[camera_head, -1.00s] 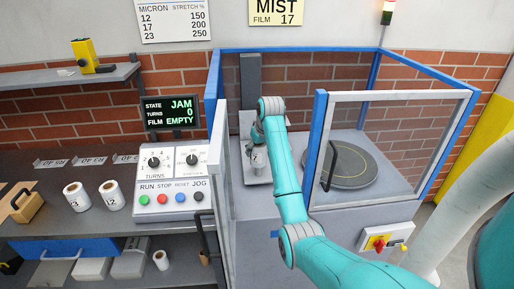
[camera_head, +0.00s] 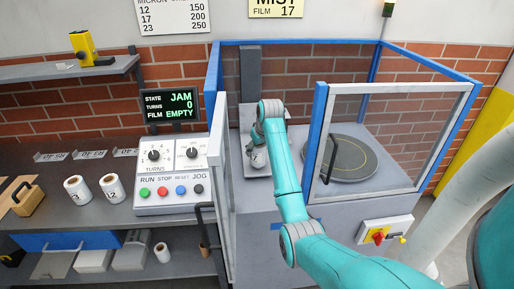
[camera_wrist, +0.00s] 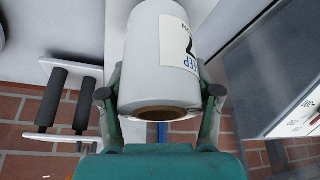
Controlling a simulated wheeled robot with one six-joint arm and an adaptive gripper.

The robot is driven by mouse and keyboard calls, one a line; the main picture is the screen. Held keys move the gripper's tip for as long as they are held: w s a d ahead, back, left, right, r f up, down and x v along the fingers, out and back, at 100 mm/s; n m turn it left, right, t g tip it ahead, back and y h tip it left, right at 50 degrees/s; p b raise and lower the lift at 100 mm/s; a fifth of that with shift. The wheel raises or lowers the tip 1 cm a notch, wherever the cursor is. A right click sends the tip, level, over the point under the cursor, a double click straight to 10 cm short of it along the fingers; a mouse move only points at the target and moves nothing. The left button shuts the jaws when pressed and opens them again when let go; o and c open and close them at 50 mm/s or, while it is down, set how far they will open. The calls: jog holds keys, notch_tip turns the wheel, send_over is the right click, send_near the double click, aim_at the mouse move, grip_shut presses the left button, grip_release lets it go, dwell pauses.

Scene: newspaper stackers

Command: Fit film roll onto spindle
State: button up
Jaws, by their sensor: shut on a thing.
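My gripper (camera_wrist: 160,95) is shut on a white film roll (camera_wrist: 158,62), with one finger on each side of it. The roll's brown hollow core end faces the wrist camera, and part of a printed label shows on its side. In the head view the held roll (camera_head: 258,159) is inside the blue-framed enclosure, in front of a grey upright column (camera_head: 250,75). The wrist view shows two dark rollers (camera_wrist: 62,100) on a white bracket to the left, apart from the roll. I cannot make out the spindle; the roll and gripper may hide it.
A white-framed door (camera_head: 318,130) with a dark handle and a round turntable (camera_head: 340,158) lie right of my arm. The control panel (camera_head: 172,178) and a display reading JAM (camera_head: 170,105) stand left. Two other rolls (camera_head: 112,188) sit on the bench.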

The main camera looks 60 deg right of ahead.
aim_at(261, 146)
jog(key=shift+f, duration=0.85)
jog(key=o, duration=1.4)
jog(key=v, duration=0.7)
jog(key=shift+s+r, duration=0.1)
jog(key=shift+r, duration=0.1)
